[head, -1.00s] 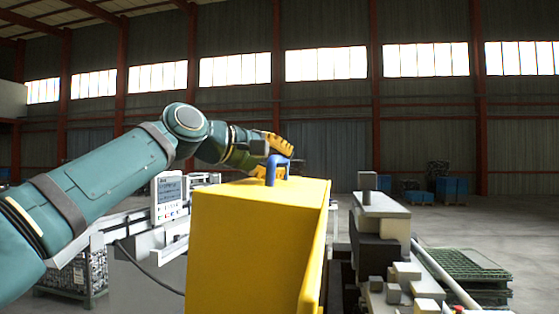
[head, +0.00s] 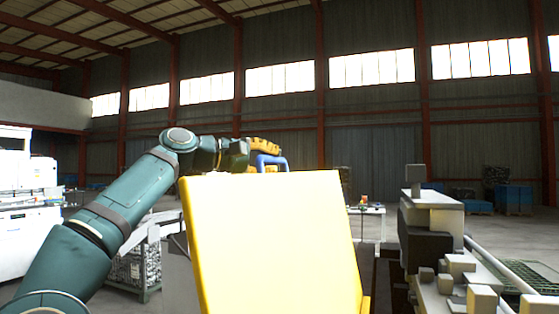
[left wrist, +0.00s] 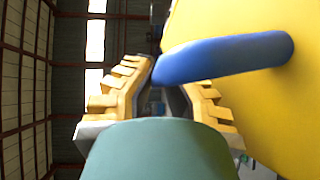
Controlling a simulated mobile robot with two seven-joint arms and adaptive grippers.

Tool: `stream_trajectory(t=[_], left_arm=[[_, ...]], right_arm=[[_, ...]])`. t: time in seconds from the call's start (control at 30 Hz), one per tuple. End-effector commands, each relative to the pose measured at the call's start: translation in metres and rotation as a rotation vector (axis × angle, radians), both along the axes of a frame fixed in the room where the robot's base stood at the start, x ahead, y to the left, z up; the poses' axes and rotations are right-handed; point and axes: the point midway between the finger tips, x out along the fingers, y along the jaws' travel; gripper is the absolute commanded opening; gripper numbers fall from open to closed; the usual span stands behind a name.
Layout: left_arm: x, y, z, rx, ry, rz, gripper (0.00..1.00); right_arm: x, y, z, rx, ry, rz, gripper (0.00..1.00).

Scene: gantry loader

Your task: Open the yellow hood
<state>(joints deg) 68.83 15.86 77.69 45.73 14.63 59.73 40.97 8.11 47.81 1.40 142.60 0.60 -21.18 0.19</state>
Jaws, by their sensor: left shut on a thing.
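The yellow hood (head: 275,245) stands tilted up in the middle of the head view, its broad flat face toward me. Its blue handle (head: 270,161) sticks up at the hood's top edge. My left gripper (head: 262,152) is at this handle, its yellow fingers partly hidden behind it. In the left wrist view the blue handle (left wrist: 225,58) runs from the yellow hood (left wrist: 295,110) to between the two ridged yellow fingers of my left gripper (left wrist: 165,85), which are shut on it. My right gripper is in neither view.
A grey machine with several small blocks (head: 450,265) stands just right of the hood. A white machine (head: 25,200) is at the far left. A wire bin (head: 137,264) stands on the floor behind my left arm. Blue crates (head: 513,200) are at the back right.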

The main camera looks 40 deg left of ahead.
Motion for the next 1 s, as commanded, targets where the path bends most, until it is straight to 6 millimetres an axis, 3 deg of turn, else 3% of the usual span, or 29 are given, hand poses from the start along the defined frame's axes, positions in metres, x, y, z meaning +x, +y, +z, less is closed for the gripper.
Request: stream_trajectory(t=[0.1, 0.17, 0.2, 0.57, 1.0], left_arm=[[0.001, 0.0, -0.002, 0.0, 0.004, 0.001, 0.0], [0.001, 0.0, -0.002, 0.0, 0.004, 0.0, 0.27], [0.001, 0.0, -0.002, 0.0, 0.004, 0.0, 0.29], [-0.002, 0.002, -0.001, 0.0, 0.004, 0.001, 0.29], [-0.034, 0.02, 0.002, 0.001, 0.005, 0.006, 0.29]], right_arm=[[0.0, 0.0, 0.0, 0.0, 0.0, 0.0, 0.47], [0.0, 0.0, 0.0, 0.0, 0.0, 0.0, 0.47], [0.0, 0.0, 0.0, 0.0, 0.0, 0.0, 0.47], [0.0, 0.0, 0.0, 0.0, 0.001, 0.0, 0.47], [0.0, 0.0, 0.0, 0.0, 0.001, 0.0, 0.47]])
